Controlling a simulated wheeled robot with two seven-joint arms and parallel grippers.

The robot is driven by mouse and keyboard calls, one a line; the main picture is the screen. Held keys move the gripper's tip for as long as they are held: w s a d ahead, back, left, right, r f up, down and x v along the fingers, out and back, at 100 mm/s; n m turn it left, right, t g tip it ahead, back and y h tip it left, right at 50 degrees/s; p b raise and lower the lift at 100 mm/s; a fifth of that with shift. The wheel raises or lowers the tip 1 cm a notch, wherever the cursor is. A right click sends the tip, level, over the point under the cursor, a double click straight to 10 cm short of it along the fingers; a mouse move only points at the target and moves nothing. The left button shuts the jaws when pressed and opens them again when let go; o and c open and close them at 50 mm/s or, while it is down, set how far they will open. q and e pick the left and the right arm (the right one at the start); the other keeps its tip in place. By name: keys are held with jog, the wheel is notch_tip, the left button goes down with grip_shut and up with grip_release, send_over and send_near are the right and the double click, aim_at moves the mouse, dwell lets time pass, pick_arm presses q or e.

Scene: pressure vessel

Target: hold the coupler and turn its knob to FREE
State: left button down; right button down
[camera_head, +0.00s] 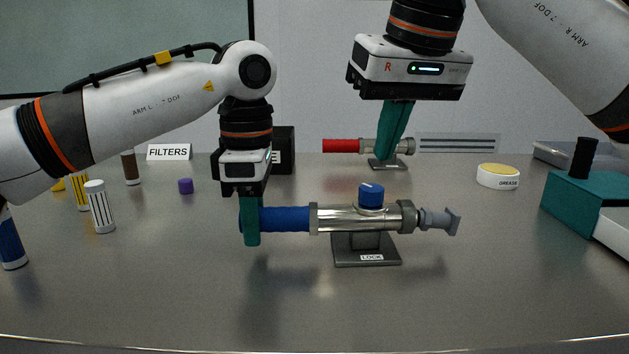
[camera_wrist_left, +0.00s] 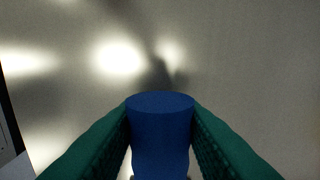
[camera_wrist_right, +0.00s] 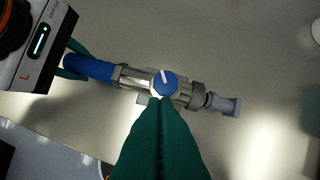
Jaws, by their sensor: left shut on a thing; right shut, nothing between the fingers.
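The coupler (camera_head: 338,218) lies level on a dark stand (camera_head: 367,250) with a LOCK label at its foot. It has a blue grip at its left end (camera_head: 285,219), a metal body, and a grey fitting at its right end. The blue knob (camera_head: 371,196) sits on top; its white mark shows in the right wrist view (camera_wrist_right: 164,84). My left gripper (camera_head: 250,222) is shut on the blue grip, also seen in the left wrist view (camera_wrist_left: 160,135). My right gripper (camera_head: 392,150) is shut and empty, above the coupler and apart from the knob.
A second coupler with a red grip (camera_head: 341,146) stands further back. A grease tin (camera_head: 498,176) and a teal box (camera_head: 590,203) are at the right. Several filters (camera_head: 100,208) and a purple cap (camera_head: 186,186) are at the left. The front of the table is clear.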

aim_at(371, 195)
jog(key=shift+w+d+f+m+g+h, duration=0.1)
jog(key=shift+f+m+g+h, duration=0.25)
jog(key=shift+f+m, duration=0.85)
jog(key=shift+w+f+m+g+h, duration=0.1)
jog(key=shift+f+m+g+h, duration=0.3)
jog(key=shift+f, duration=1.35)
jog(key=shift+w, duration=0.2)
jog(key=shift+a, duration=0.25)
jog(key=shift+a, duration=0.65)
jog(key=shift+s, duration=0.1)
